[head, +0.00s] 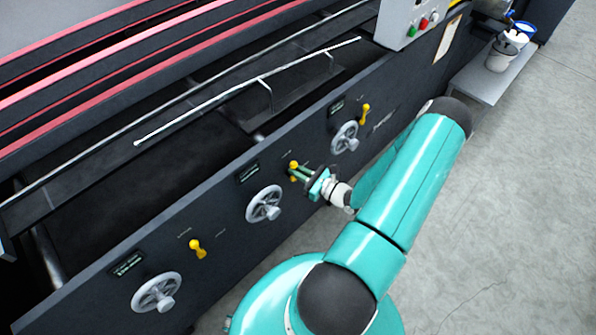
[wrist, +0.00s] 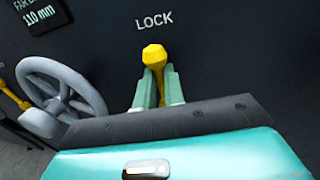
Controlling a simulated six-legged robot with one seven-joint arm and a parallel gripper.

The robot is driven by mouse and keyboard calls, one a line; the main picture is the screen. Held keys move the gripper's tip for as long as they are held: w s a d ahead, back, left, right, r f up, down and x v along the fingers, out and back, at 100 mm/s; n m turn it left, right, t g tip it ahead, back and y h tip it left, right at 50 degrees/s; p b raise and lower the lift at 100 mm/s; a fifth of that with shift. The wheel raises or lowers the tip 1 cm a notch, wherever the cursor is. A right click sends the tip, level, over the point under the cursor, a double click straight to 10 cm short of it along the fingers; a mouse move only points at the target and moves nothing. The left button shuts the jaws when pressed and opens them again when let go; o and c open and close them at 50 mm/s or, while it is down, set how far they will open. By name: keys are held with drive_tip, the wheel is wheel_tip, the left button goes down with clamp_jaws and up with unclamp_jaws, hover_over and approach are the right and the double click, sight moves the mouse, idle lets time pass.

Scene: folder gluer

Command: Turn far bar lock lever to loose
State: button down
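The far bar lock lever (head: 293,165) is the middle yellow lever on the dark side panel. In the wrist view the lever (wrist: 154,56) has a faceted knob at its top and points up towards the word LOCK. My gripper (head: 299,174) reaches it from the right in the head view. In the wrist view the teal fingers of my gripper (wrist: 158,88) stand on both sides of the lever's stem, just below the knob, and appear closed on it. The lower stem and pivot are largely hidden.
A grey handwheel (head: 263,203) sits left of the lever; the display (wrist: 40,12) above it reads 110 mm. Other yellow levers stand at lower left (head: 197,248) and upper right (head: 365,113), each beside a handwheel. Open floor (head: 500,200) lies to the right.

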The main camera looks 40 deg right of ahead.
drive_tip(key=shift+d+m, duration=0.2)
drive_tip(key=shift+m, duration=0.1)
drive_tip(key=d+f+m+t+h, duration=0.1)
drive_tip(key=m, duration=0.4)
drive_tip(key=d+f+m, duration=0.1)
drive_tip(key=d+m, duration=0.1)
drive_tip(key=m, duration=0.3)
drive_tip(key=d+f+m+t+h, duration=0.1)
drive_tip(key=f+m, duration=0.1)
drive_tip(key=m, duration=0.4)
drive_tip(key=shift+d+f+t+h, duration=0.1)
drive_tip(key=shift+d+t+h, duration=0.05)
drive_tip(key=shift+t+h, duration=0.15)
drive_tip(key=shift+f+m+h, duration=0.25)
drive_tip(key=shift+f+m, duration=0.1)
drive_tip(key=shift+m, duration=0.65)
drive_tip(key=shift+f+m+h, duration=0.25)
drive_tip(key=shift+f+m, duration=0.1)
drive_tip(key=shift+m, duration=0.65)
drive_tip(key=c, duration=1.5)
unclamp_jaws()
